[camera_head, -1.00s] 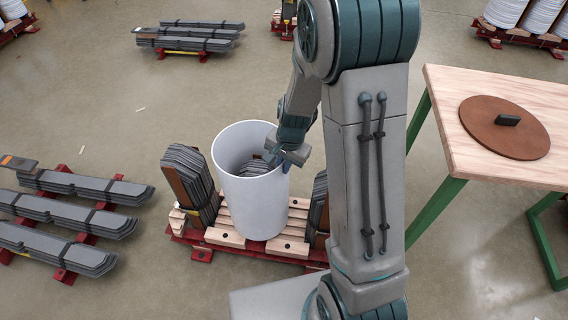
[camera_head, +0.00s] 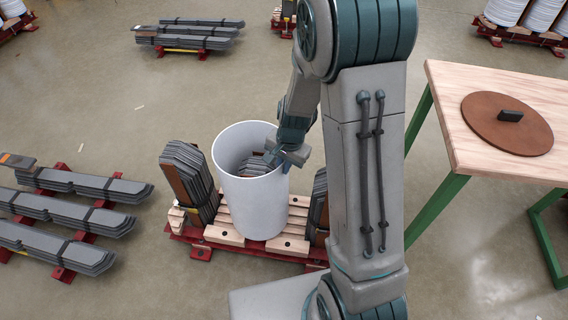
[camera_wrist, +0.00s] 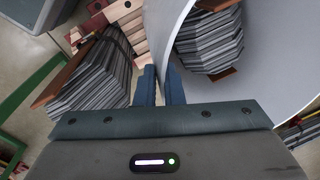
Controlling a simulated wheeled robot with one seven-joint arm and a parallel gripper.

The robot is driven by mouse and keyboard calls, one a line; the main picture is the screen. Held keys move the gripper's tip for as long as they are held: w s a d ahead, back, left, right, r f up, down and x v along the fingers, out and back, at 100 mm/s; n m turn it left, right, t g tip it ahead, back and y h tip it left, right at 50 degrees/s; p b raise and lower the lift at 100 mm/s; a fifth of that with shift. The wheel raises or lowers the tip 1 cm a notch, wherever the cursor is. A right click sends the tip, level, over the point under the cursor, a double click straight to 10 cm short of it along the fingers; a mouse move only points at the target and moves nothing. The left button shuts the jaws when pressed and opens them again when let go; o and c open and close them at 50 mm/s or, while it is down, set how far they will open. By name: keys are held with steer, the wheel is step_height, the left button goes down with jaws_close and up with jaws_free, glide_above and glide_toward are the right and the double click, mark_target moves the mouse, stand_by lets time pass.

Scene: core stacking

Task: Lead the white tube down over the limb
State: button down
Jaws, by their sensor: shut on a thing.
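The white tube (camera_head: 250,196) stands upright around the middle limb of the core, low over the wooden blocks. The top of the middle limb (camera_head: 254,165), a stack of grey laminations, shows inside the tube below its rim. In the wrist view the limb (camera_wrist: 209,40) lies inside the tube wall (camera_wrist: 270,62), with a gap between them. My gripper (camera_wrist: 159,84) is shut on the tube's wall, one finger inside and one outside. In the head view my gripper (camera_head: 283,152) is at the right side of the rim. Whether the tube's bottom touches the blocks is unclear.
Outer limbs stand left (camera_head: 188,184) and right (camera_head: 319,206) of the tube, on a red frame (camera_head: 190,236) with wooden blocks (camera_head: 222,236). A wooden table (camera_head: 500,150) with a round brown lid (camera_head: 485,125) is at the right. Lamination stacks (camera_head: 70,213) lie at the left.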

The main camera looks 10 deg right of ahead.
steer(key=shift+f+b, duration=0.9)
steer(key=shift+f, duration=0.3)
steer(key=c, duration=1.5)
jaws_free()
steer(key=shift+o, duration=0.2)
steer(key=shift+r, duration=0.1)
step_height(320, 180, up, 14)
steer(key=s+d+p, duration=0.1)
steer(key=p, duration=0.3)
steer(key=shift+s+d+p, duration=0.15)
steer(key=shift+d+p, duration=0.1)
steer(key=shift+p, duration=0.1)
steer(key=shift+f, duration=0.2)
steer(key=s+r+n+p, duration=0.2)
steer(key=s+r+p, duration=0.3)
steer(key=r, duration=0.5)
steer(key=s+d+r+n+t+p, duration=0.1)
steer(key=s+r+n+p, duration=0.2)
steer(key=s+r+p, duration=0.2)
steer(key=s+r+n+h+p, duration=0.1)
steer(key=s+r+n+p, duration=0.2)
steer(key=r+p, duration=0.7)
step_height(320, 180, up, 6)
steer(key=s, duration=0.2)
steer(key=shift+s+d+t, duration=0.25)
steer(key=shift+s+t, duration=0.15)
